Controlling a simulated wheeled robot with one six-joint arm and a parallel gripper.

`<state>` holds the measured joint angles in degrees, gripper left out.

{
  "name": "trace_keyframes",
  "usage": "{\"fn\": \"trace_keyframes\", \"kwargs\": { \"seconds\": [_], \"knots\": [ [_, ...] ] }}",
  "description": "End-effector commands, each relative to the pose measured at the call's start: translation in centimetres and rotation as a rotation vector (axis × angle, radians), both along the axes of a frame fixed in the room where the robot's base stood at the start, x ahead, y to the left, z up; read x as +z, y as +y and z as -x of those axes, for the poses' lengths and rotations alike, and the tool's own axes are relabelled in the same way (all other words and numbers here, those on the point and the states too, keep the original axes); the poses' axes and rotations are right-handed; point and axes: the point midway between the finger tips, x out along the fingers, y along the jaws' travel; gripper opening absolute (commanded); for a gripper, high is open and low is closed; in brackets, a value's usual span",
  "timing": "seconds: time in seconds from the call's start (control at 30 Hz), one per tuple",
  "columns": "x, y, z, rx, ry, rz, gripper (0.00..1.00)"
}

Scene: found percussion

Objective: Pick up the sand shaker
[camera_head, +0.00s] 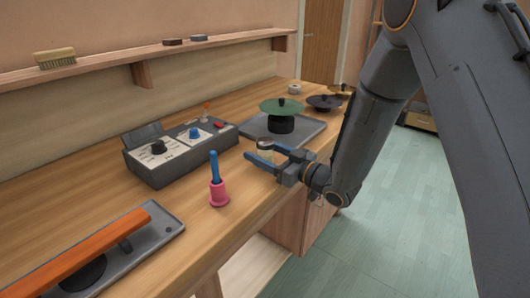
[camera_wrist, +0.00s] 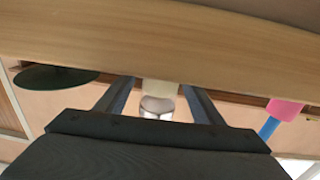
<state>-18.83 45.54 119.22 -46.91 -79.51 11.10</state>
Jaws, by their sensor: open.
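The sand shaker looks to be a small jar (camera_head: 265,153) with a pale sandy lower part and a grey top, standing near the front edge of the wooden bench. In the wrist view, which is upside down, the jar (camera_wrist: 159,88) shows between the two fingers. My gripper (camera_head: 261,156) is open, reaching in level from the right with its fingers either side of the jar. In the wrist view a gap shows between each finger and the jar. The fingers hide part of the jar in the head view.
A pink holder with a blue stick (camera_head: 218,192) stands nearer. A grey control box (camera_head: 180,152) is behind it. A grey tray (camera_head: 254,126) with a green disc (camera_head: 282,105) is beyond the jar. An orange bar (camera_head: 85,252) lies front left.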

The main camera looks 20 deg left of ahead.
Motion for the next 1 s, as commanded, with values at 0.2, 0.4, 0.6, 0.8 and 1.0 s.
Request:
{"fn": "trace_keyframes", "kwargs": {
  "seconds": [0.2,0.4,0.6,0.8,1.0],
  "knots": [
    [-0.1,2.5,-1.1,0.001,-0.002,0.001,0.62],
    [-0.2,2.8,-1.3,-0.001,0.000,0.001,0.62],
    [-0.2,2.8,-1.3,-0.001,0.000,0.001,0.45],
    [-0.2,2.8,-1.3,-0.001,0.000,0.001,0.11],
    [-0.2,2.8,-1.3,-0.001,-0.001,0.000,0.11]
  ]
}}
